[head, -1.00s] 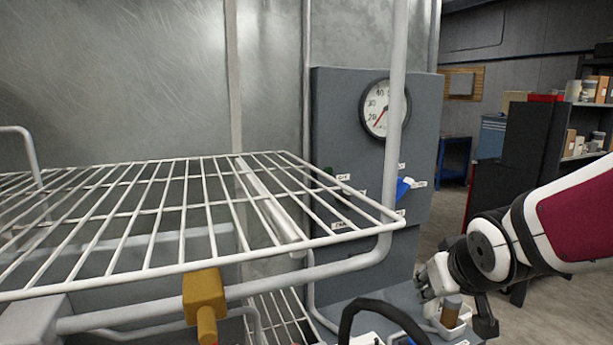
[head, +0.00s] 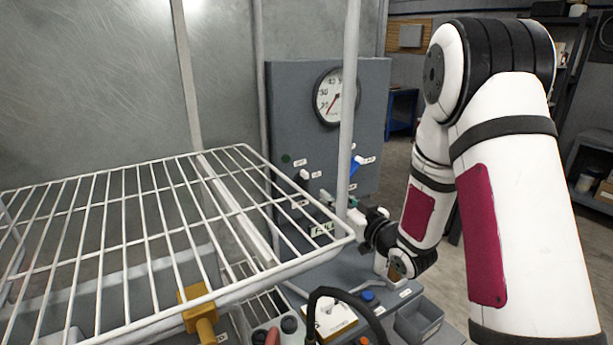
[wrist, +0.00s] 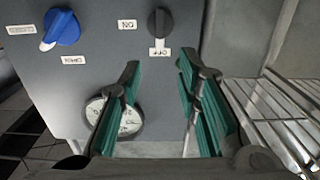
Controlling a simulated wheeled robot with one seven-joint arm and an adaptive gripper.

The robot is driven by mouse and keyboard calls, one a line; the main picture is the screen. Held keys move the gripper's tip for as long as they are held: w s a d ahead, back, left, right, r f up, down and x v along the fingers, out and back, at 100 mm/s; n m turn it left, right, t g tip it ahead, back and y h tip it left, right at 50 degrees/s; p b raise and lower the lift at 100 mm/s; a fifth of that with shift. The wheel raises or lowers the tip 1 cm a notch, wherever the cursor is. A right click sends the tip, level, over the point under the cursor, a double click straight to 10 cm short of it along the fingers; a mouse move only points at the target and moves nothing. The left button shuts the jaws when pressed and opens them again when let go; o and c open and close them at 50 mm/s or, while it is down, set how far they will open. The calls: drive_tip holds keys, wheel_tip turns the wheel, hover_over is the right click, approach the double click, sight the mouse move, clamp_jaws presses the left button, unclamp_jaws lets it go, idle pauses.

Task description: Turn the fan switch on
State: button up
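The grey control panel (head: 285,105) stands behind the wire rack. In the wrist view, where the panel appears upside down, a dark rotary knob (wrist: 160,22) sits at top centre with ON and OFF labels beside it. Its pale pointer is toward the OFF label (wrist: 160,51). I cannot read a fan label. My gripper (wrist: 158,66) is open and empty, its green-padded fingers spread below the knob in that view and apart from it.
A blue valve knob (wrist: 62,27) with OPEN and CLOSED labels is left of the dark knob. A round gauge (head: 335,95) is higher on the panel. The wire rack (head: 150,235) and its upright post (head: 347,120) stand close to my gripper. A grey bin (head: 418,318) is below.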

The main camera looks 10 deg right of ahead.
sight(307, 179)
drive_tip(key=x, duration=1.3)
drive_tip(key=shift+c, duration=0.2)
clamp_jaws()
